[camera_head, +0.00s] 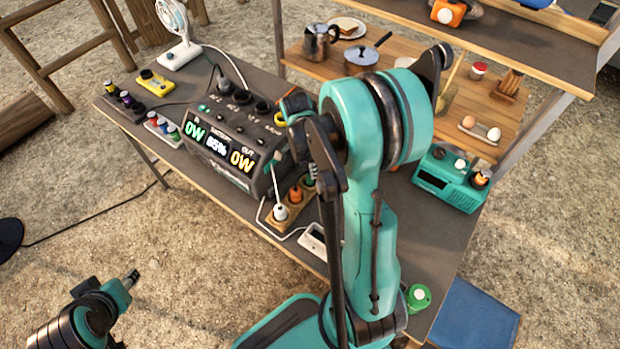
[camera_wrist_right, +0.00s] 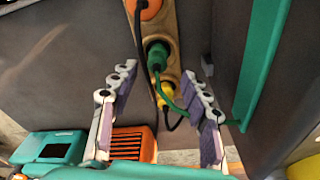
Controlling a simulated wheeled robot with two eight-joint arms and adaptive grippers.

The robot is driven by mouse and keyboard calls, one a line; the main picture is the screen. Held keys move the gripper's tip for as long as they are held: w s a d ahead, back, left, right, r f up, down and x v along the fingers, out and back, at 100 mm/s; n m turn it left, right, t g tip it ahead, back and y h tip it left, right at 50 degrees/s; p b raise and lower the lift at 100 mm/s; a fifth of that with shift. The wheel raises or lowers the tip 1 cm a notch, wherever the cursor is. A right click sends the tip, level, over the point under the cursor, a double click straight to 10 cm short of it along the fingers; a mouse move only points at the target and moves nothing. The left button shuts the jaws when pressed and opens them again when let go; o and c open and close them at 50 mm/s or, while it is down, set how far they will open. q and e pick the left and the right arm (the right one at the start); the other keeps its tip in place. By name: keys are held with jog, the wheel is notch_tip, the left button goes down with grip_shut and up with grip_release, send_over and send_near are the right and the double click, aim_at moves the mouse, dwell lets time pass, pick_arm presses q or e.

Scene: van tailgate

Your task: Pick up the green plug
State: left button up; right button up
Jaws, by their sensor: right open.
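The green plug (camera_wrist_right: 156,52) stands in a wooden power strip (camera_wrist_right: 167,22) in the right wrist view, between an orange plug (camera_wrist_right: 147,8) and a yellow plug (camera_wrist_right: 162,92). A green cable runs down from it. My right gripper (camera_wrist_right: 163,78) is open and empty, its fingers on either side of the strip; the green plug is around fingertip level, apart from both. In the head view the green plug (camera_head: 309,180) is partly hidden by my right arm. My left arm is at the lower left; its gripper (camera_head: 131,277) shows too little to judge.
A large power station (camera_head: 237,140) stands directly beside the strip. A white plug (camera_head: 281,212) and cables crowd it. Small coloured items stand at the left edge.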

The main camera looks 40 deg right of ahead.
jog(key=f+b, duration=0.1)
jog(key=f, duration=0.1)
jog(key=f+b, duration=0.1)
jog(key=f, duration=0.2)
jog(key=shift+s+d, duration=0.2)
jog(key=shift+r, duration=0.15)
jog(key=shift+c, duration=0.4)
grip_shut()
